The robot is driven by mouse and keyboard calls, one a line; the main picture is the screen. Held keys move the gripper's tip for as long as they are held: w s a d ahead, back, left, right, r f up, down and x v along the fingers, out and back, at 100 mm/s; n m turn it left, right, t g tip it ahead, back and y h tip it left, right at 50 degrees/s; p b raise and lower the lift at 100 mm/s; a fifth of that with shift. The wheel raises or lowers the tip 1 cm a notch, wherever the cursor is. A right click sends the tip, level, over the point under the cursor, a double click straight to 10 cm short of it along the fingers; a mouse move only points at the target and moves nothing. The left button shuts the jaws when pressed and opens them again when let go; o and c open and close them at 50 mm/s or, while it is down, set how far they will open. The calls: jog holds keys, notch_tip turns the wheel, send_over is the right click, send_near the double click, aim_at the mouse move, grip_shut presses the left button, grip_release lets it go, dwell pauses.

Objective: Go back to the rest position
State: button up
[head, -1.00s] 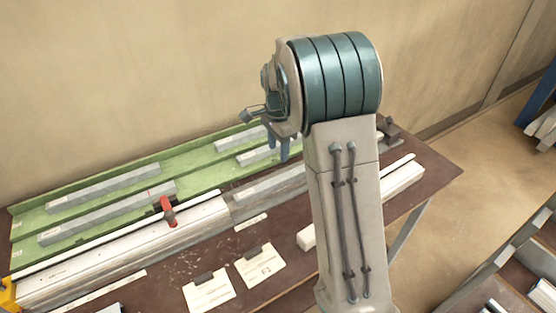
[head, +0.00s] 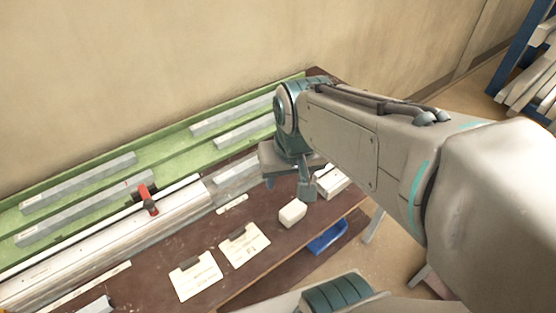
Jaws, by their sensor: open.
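My gripper (head: 288,188) points down over the right part of the brown bench (head: 188,248). Its two fingers are apart and I see nothing held between them. A small white block (head: 292,213) lies on the bench just below and in front of the fingers. Its far side is close to the right finger, and I cannot tell whether they touch. My arm reaches in from the right and hides part of the bench's right end and a pale profile (head: 333,181) there.
A green tray (head: 75,178) with several grey profiles runs along the wall. In front lies a long pale rail (head: 110,240) with a red-handled clamp (head: 146,199). Two paper cards (head: 197,277) lie near the front. A blue bin (head: 328,237) shows below the bench's edge.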

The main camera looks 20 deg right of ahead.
jog(key=shift+s+a+f+n, duration=0.1)
jog(key=shift+s+f+n, duration=0.1)
jog(key=shift+s+n, duration=0.25)
jog(key=shift+s+f+n, duration=0.15)
jog(key=shift+s+n, duration=0.1)
jog(key=shift+s, duration=0.4)
